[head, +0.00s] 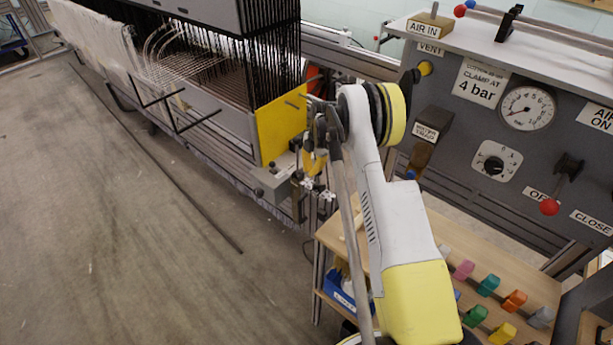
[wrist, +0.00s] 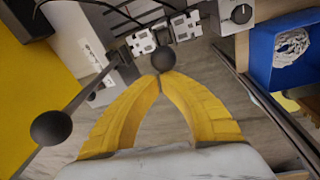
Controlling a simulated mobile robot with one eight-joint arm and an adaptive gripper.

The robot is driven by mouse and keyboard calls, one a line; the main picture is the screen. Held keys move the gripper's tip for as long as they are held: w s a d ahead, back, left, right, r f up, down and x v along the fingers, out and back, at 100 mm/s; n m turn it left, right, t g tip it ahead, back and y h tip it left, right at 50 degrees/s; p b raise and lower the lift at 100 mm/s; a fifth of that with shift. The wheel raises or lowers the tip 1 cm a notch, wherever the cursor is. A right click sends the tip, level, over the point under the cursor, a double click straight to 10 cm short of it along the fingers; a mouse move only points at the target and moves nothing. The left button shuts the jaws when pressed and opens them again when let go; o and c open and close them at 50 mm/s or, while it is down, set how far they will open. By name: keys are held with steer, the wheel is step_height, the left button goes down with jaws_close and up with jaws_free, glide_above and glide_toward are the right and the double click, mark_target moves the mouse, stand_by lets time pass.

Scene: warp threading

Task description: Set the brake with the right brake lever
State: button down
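In the wrist view, two dark ball knobs show. One knob (wrist: 50,127) sits at the left on a thin grey rod. The other knob (wrist: 162,59), farther right, is right at the tips of my gripper (wrist: 160,77). My two yellow fingers come together just below this knob in the picture. I cannot tell whether they touch the knob or hold it, and its rod is hidden. In the head view, my gripper (head: 315,160) points down at the loom's near end, beside a yellow end plate (head: 281,127). The levers are too small to make out there.
Two white blocks with black marks (wrist: 140,42) are close beyond the knob. A blue bin (wrist: 265,50) holding a white coil is at the right. In the head view, a control panel (head: 450,120) and a wooden shelf (head: 540,285) stand right of my arm. The floor at left is mostly clear.

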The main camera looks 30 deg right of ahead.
steer(key=shift+w+d+r, duration=0.2)
steer(key=shift+w+d, duration=0.1)
steer(key=shift+d, duration=0.45)
steer(key=shift+d, duration=0.2)
steer(key=shift+r, duration=0.15)
steer(key=shift+d+r, duration=0.1)
steer(key=shift+r, duration=0.2)
step_height(320, 180, up, 11)
steer(key=shift+s+d, duration=0.35)
steer(key=shift+s, duration=0.1)
